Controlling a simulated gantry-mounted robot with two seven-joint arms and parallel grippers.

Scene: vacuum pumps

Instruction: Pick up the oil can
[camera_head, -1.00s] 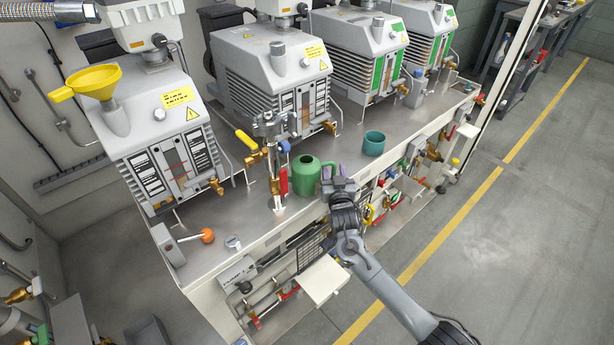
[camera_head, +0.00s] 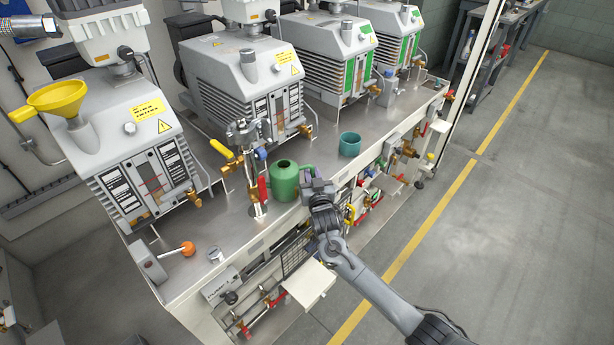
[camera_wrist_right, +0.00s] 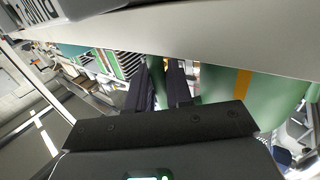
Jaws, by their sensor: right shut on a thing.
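The green oil can (camera_head: 284,184) stands upright on the metal bench top, near its front edge, with its dark round opening facing up. My right gripper (camera_head: 310,176) is at the can's right side, shut on its handle. In the right wrist view, the two dark fingers (camera_wrist_right: 160,88) press on a green strip of the handle, and the can's large green body (camera_wrist_right: 262,88) fills the right side. I cannot see any gap between the can and the bench.
A teal cup (camera_head: 350,144) stands on the bench to the right. A valve with a red handle (camera_head: 263,192) rises close to the can's left. Grey pumps (camera_head: 240,85) line the back. A yellow funnel (camera_head: 50,98) sits on the leftmost pump.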

